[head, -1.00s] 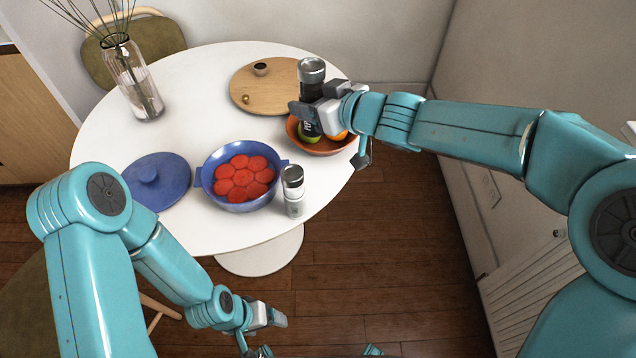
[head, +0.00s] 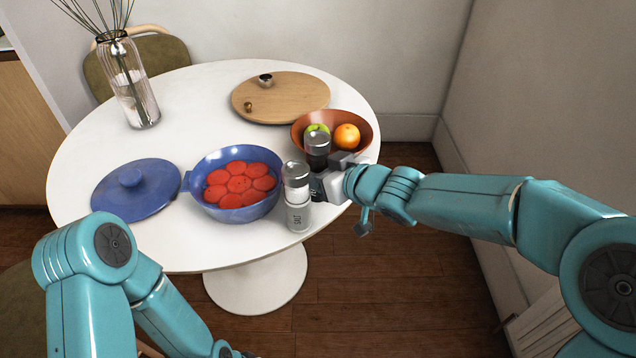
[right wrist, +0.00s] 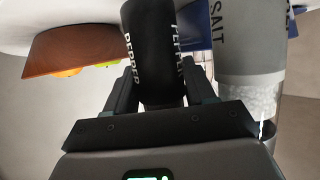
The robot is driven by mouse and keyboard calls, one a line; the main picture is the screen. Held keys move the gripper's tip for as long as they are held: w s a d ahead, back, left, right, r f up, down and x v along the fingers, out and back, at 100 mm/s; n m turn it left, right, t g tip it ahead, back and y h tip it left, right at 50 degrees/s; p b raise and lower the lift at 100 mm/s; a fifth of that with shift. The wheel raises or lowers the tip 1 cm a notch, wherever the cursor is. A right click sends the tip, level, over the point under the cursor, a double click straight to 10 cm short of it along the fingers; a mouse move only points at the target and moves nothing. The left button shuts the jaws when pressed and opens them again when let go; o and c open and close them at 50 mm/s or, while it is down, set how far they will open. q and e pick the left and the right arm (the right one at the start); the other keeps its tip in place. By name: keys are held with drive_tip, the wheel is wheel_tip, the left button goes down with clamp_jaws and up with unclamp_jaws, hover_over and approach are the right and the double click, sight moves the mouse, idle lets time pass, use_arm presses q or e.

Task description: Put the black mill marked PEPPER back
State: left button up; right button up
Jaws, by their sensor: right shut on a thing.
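The black mill marked PEPPER (head: 317,148), with a silver top, is upright in my right gripper (head: 326,186), which is shut on it. In the right wrist view the mill (right wrist: 154,55) stands between the two fingers, its lettering showing. It is just behind and right of the grey SALT mill (head: 298,216), which stands on the white table (head: 230,105). The SALT mill also shows close by in the right wrist view (right wrist: 250,50). The PEPPER mill's base is hidden, so I cannot tell whether it touches the table.
A blue pot (head: 232,212) with red slices is left of the mills, its blue lid (head: 135,190) further left. An orange-brown fruit bowl (head: 362,148) is behind the right gripper. A round wooden board (head: 290,105) and glass vase (head: 140,105) are farther back.

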drive_tip(key=shift+w+f, duration=0.1)
drive_tip(key=shift+f, duration=0.65)
drive_tip(key=shift+r, duration=0.25)
drive_tip(key=shift+f, duration=0.25)
drive_tip(key=o, duration=1)
use_arm(q)
drive_tip(key=shift+f, duration=0.55)
use_arm(e)
drive_tip(key=shift+r, duration=0.1)
